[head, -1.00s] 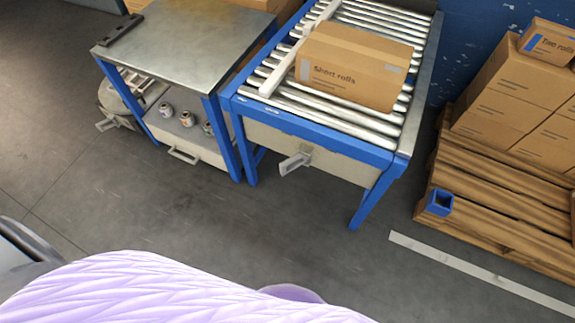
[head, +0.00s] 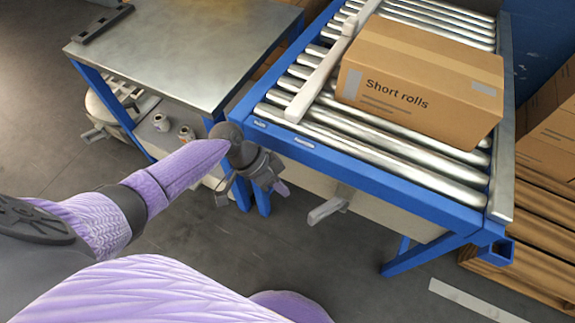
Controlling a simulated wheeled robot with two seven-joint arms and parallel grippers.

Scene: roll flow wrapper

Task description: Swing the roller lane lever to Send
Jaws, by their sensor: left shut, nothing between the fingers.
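The roller lane (head: 390,190) has a blue frame and steel rollers. Its pale grey lever (head: 326,210) sticks out from the panel below the front rail, with its free end toward the lower left. Two small labels, too small to read, are on the blue rail above it. My left gripper (head: 262,178) is dark grey, shut and empty. It hangs in front of the lane's left front corner, left of the lever and apart from it in the picture. My right gripper is not in view.
A carton marked Short rolls (head: 420,82) sits on the rollers beside a pale bar (head: 322,72). A pallet (head: 535,225) with cartons is at right. Floor in front is open.

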